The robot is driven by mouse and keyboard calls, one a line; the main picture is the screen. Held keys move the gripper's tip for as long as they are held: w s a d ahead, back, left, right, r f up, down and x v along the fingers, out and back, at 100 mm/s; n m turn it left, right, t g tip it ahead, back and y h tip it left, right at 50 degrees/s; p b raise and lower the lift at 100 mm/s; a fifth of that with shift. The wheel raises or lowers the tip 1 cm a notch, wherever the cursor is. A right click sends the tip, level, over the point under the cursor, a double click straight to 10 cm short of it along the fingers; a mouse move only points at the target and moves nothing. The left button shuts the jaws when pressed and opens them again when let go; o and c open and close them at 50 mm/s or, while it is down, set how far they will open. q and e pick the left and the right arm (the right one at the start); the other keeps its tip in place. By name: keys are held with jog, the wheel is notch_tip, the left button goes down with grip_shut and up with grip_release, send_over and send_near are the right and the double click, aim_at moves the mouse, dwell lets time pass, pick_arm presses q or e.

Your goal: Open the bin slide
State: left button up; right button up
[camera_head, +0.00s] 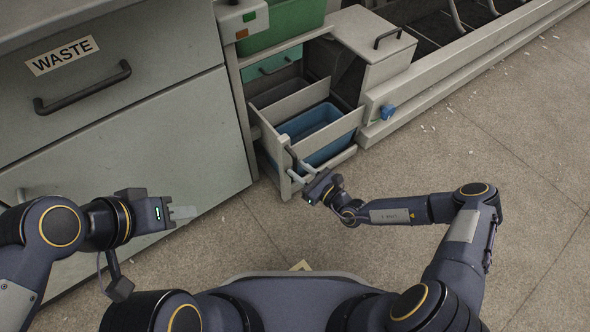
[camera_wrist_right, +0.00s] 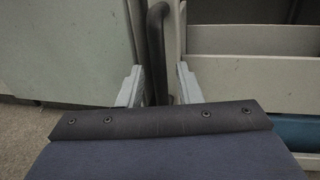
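The bin slide is a grey drawer that stands out from the cabinet, its front panel (camera_head: 268,137) facing my right arm and a blue bin (camera_head: 312,122) inside. Its dark upright bar handle (camera_wrist_right: 157,50) shows in the right wrist view. My right gripper (camera_head: 302,168) is at this handle in the head view. In the wrist view its two pale fingers (camera_wrist_right: 160,84) stand on either side of the handle, with gaps visible. My left gripper (camera_head: 183,213) is away from the slide, in front of the large cabinet; its fingers overlap in this view.
A cabinet front labelled WASTE (camera_head: 62,54) with a dark handle (camera_head: 83,88) stands at the left. A green bin (camera_head: 285,22) sits above the slide. A grey box with a handle (camera_head: 372,45) and a blue knob (camera_head: 388,111) are to the right. The floor (camera_head: 450,150) is mostly clear.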

jog(key=shift+x, duration=1.05)
jog(key=shift+c, duration=0.3)
grip_shut()
